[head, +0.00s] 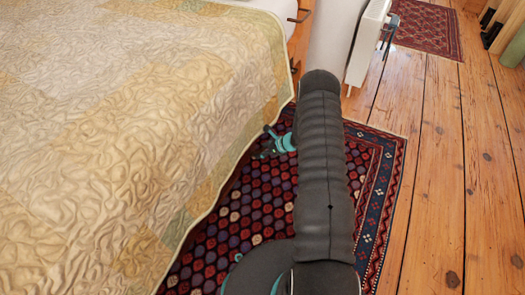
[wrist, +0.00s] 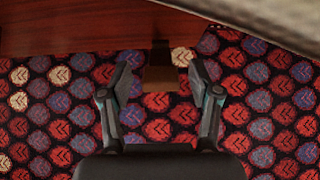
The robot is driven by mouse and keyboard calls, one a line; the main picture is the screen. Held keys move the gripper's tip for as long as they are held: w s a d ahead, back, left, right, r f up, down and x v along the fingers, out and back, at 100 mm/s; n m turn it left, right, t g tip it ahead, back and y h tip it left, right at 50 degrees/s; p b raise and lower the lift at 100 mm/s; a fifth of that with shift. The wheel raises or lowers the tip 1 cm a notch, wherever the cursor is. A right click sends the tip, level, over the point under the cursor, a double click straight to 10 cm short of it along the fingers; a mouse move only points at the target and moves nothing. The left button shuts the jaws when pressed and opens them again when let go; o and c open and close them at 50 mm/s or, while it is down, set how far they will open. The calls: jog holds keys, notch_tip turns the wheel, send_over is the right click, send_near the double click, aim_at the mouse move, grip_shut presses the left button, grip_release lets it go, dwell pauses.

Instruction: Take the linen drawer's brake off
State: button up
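A reddish-brown wooden panel (wrist: 70,28), which looks like the linen drawer's front, runs along the top of the wrist view. A small brown tab (wrist: 161,76), likely the brake, sticks out from its lower edge above the rug. My gripper (wrist: 160,80) is open, with one finger on each side of the tab and gaps between. Whether the tab is at the fingers' depth I cannot tell. In the head view my gripper (head: 276,144) is low beside the bed's edge, partly behind my arm. The drawer and tab are hidden there by the quilt.
The bed with its yellow patchwork quilt (head: 130,110) fills the left; its edge overhangs the wrist view's top right. A patterned rug (head: 250,215) lies below my gripper. Wooden floor (head: 440,150) is clear at right. A second rug (head: 428,25) lies farther back.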

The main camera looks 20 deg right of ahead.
jog(key=v, duration=1.2)
dwell(0.4)
